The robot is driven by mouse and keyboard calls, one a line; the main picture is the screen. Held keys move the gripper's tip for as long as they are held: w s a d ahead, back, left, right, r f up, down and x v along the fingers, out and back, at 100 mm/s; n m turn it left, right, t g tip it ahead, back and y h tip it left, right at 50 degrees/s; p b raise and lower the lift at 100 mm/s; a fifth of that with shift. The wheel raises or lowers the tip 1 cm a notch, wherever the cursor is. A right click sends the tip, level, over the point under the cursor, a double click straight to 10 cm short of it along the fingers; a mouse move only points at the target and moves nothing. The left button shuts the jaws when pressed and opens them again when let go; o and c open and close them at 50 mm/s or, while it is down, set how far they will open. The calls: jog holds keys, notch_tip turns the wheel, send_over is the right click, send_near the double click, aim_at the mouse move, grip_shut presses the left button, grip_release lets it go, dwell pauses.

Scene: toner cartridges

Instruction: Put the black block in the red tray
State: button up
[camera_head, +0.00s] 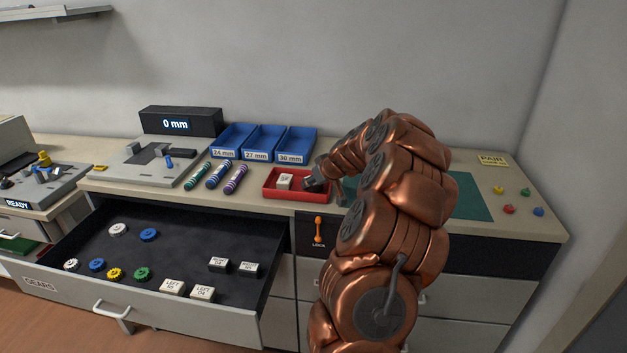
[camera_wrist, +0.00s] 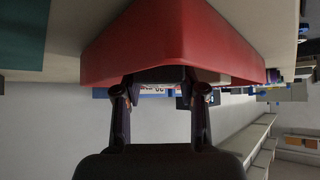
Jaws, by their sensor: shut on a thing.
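The red tray (camera_head: 270,194) stands on the counter with a small white labelled block (camera_head: 284,182) inside it. My gripper (camera_head: 318,184) is at the tray's right end. In the wrist view, my gripper (camera_wrist: 160,82) is shut on a dark thing (camera_wrist: 160,74), which looks like the black block. The red tray (camera_wrist: 175,35) fills the top of that view, close by the fingertips. The held block is mostly hidden, and I cannot tell whether it touches the tray.
Blue bins (camera_head: 263,142) stand behind the tray, and striped cylinders (camera_head: 217,175) lie to its left. An open drawer (camera_head: 190,262) below holds gears and several labelled blocks. A green mat (camera_head: 470,197) lies to the right, partly behind my arm.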

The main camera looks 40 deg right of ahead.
jog(key=shift+f+b, duration=0.2)
jog(key=shift+b, duration=0.1)
jog(key=o, duration=1)
jog(key=shift+r, duration=0.1)
jog(key=shift+o, duration=0.2)
jog(key=shift+r+p, duration=0.25)
jog(key=shift+p, duration=0.15)
jog(key=b+v, duration=0.3)
jog(key=v, duration=0.9)
